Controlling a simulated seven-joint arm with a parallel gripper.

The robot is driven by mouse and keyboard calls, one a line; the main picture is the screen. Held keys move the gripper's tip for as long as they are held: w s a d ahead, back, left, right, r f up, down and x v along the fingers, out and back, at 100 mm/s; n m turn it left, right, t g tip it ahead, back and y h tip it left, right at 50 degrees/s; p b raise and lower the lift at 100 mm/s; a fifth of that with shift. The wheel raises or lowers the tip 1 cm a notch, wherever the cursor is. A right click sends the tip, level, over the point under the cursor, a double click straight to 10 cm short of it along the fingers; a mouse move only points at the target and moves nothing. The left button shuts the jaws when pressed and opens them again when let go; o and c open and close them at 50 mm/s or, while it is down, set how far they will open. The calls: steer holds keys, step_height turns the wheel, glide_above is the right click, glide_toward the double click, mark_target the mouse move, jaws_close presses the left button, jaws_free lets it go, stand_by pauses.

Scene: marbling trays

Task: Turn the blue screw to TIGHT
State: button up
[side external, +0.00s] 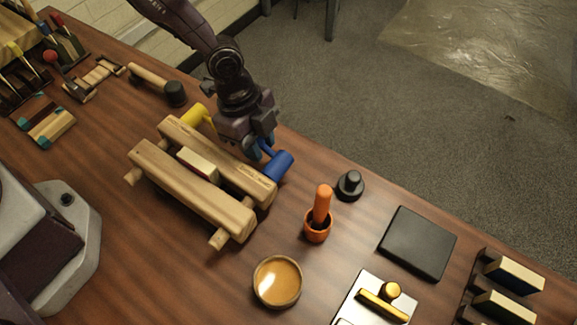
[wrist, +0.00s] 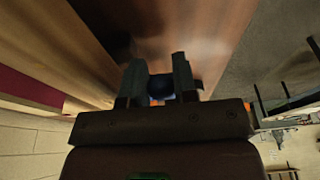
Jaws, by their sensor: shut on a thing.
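The blue screw (side external: 278,166) sticks out of the right end of a wooden press (side external: 191,191), on its far side. A yellow screw (side external: 195,117) is at the press's other end. A pale block with a reddish side (side external: 198,165) sits between the press's two beams. My gripper (side external: 262,147) reaches down at the blue screw and is shut on part of it. In the wrist view, my gripper's fingers (wrist: 160,88) close on a dark blue piece between them; most of the screw is hidden there. I cannot read any TIGHT marking.
An orange-handled tool in a cup (side external: 318,220), a black knob-topped weight (side external: 350,185) and a bowl of amber liquid (side external: 277,281) stand right of the press. A black slab (side external: 418,242) lies farther right. A mallet (side external: 158,84) lies behind the press at left.

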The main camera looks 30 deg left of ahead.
steer(key=o, duration=0.6)
steer(key=shift+a, duration=0.1)
steer(key=shift+c, duration=0.2)
steer(key=shift+d+r, duration=0.2)
steer(key=shift+r, duration=0.05)
steer(key=shift+c, duration=0.2)
steer(key=c, duration=0.5)
steer(key=shift+a+f, duration=0.15)
steer(key=shift+f, duration=0.25)
steer(key=shift+c, duration=0.2)
